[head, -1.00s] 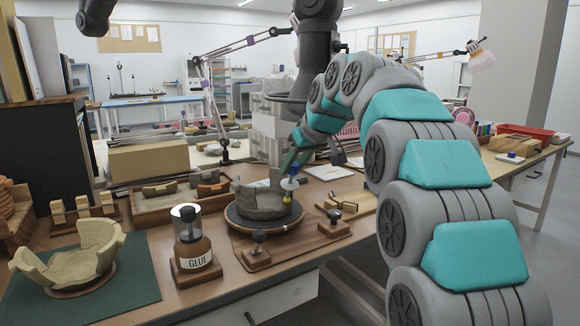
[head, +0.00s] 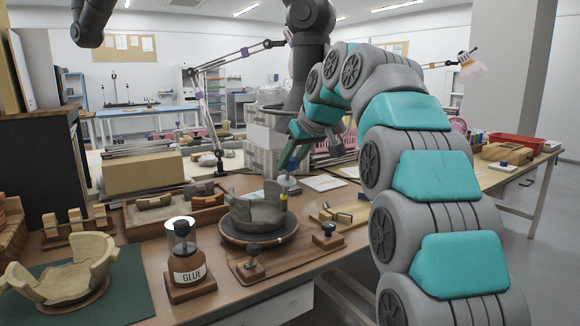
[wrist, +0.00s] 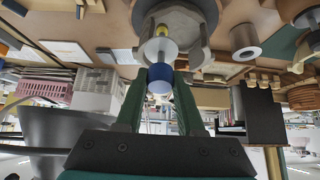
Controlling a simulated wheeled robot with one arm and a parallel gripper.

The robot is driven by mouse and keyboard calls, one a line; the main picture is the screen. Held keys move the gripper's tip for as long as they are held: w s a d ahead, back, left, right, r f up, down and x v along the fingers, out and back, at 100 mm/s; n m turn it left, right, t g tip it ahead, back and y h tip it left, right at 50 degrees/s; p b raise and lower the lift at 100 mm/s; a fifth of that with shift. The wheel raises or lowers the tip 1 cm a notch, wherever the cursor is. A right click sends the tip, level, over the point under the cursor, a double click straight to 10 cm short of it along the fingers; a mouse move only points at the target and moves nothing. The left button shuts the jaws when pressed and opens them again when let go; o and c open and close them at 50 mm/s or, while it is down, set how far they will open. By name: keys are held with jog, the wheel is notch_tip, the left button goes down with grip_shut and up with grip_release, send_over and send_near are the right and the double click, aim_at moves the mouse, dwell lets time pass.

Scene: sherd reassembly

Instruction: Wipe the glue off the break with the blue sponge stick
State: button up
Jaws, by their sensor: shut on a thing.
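My gripper (head: 292,158) is shut on a stick (wrist: 160,80) with a blue collar, a white disc and a yellow tip. In the head view the stick (head: 284,198) is at the right side of the grey pot (head: 252,218), its yellow end down by the pot's wall. The pot is broken, with an uneven rim, and stands on a dark round turntable (head: 232,238). In the wrist view the pot (wrist: 200,12) lies just beyond the stick's tip. I cannot tell whether the tip touches the break. No glue on the break can be made out.
A glue bottle (head: 189,268) stands on a wooden base left of the turntable. A pale broken bowl (head: 65,275) sits on a green mat (head: 128,290). Behind is a wooden tray (head: 135,228) with sherds.

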jog(key=shift+s+d+r, duration=0.1)
jog(key=shift+s+r, duration=0.05)
jog(key=shift+r, duration=0.75)
jog(key=shift+s+d+r, duration=0.1)
jog(key=shift+r, duration=0.8)
jog(key=shift+s+r, duration=0.15)
jog(key=shift+r, duration=0.15)
